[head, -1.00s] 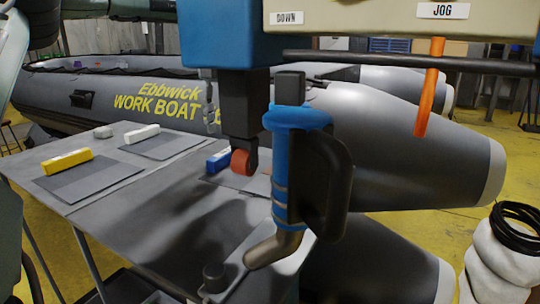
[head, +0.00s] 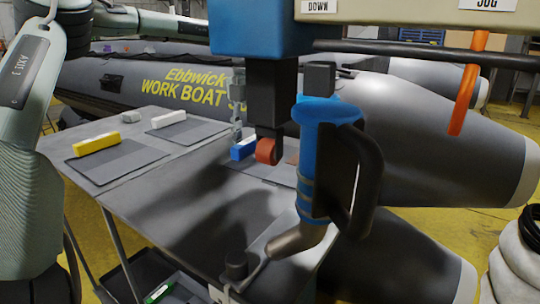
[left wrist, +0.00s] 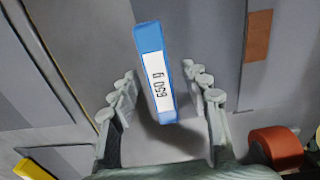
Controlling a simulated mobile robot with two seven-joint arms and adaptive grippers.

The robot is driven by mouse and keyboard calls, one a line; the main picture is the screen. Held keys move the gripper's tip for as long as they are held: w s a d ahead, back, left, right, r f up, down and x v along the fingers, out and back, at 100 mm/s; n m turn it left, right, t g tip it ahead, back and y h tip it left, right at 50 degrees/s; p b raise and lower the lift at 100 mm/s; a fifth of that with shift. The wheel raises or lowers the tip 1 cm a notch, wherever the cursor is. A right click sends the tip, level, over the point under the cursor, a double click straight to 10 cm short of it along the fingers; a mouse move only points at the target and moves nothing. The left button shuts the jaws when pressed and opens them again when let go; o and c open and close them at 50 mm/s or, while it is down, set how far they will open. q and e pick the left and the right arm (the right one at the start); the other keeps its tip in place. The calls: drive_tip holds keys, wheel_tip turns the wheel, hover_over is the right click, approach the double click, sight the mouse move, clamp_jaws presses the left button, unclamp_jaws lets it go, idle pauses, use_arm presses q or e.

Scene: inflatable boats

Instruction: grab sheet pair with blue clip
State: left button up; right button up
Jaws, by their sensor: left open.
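The blue clip (head: 243,149) with a white label lies on a grey sheet pair (head: 279,173) on the grey table. Part of the clip and sheets is hidden behind the red roller and its dark post. My left gripper (head: 237,128) is just above the clip in the head view, small and partly covered by the machine. In the left wrist view, the clip (left wrist: 155,72), marked "650 g", lies between the two spread fingers of the open, empty gripper (left wrist: 163,91), with gaps on both sides. My right gripper is not in view.
A yellow clip (head: 96,144) and a white clip (head: 169,119) lie on other sheets at the table's left. The red roller (head: 266,151) and the machine's blue handle (head: 307,150) stand close to the right. Grey boat tubes (head: 445,145) lie behind.

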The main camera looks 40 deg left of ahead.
use_arm(q)
clamp_jaws()
drive_tip(key=shift+r, duration=0.1)
